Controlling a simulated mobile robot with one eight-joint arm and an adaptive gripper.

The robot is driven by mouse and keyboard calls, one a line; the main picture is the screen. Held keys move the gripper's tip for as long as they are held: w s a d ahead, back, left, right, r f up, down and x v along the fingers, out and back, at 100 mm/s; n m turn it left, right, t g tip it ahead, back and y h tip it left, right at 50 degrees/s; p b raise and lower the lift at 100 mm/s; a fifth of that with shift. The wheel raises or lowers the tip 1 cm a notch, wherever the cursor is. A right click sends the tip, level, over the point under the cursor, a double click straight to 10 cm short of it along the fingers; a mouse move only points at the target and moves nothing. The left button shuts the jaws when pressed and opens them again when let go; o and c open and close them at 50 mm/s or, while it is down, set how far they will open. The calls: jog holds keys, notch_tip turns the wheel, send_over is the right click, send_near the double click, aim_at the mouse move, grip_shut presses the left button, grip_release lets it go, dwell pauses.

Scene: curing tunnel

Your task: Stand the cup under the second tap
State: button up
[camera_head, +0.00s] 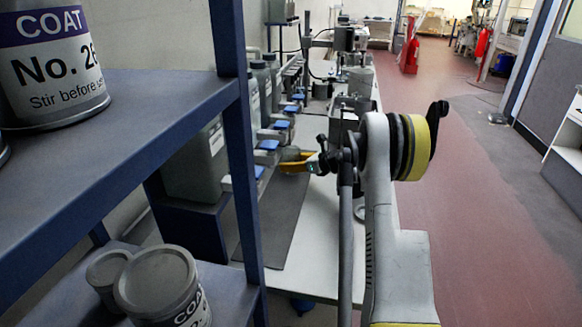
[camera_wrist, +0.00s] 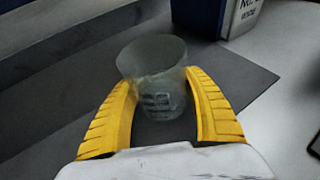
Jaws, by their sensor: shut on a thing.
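A translucent grey measuring cup (camera_wrist: 153,65) with markings on its side is between the two yellow fingers of my gripper (camera_wrist: 165,105) in the wrist view. The fingers press on it from both sides, and its open rim faces up. In the head view my gripper (camera_head: 297,160) is over the bench beside the row of taps, and the cup cannot be made out there. Several taps with blue handles (camera_head: 268,145) run along the grey canisters on the left. I cannot tell whether the cup touches the surface below it.
A dark mat (camera_head: 285,215) lies on the white bench (camera_head: 325,215). Grey canisters (camera_head: 195,165) stand behind the taps. A blue shelf (camera_head: 130,110) with paint tins (camera_head: 160,285) fills the near left. A labelled blue block (camera_wrist: 205,18) shows in the wrist view.

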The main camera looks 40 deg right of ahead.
jog(key=shift+f, duration=0.2)
jog(key=o, duration=1.3)
jog(key=shift+o, duration=0.2)
jog(key=shift+r, duration=0.25)
jog(key=p+v, duration=0.4)
jog(key=v, duration=0.8)
jog(key=shift+f, duration=0.15)
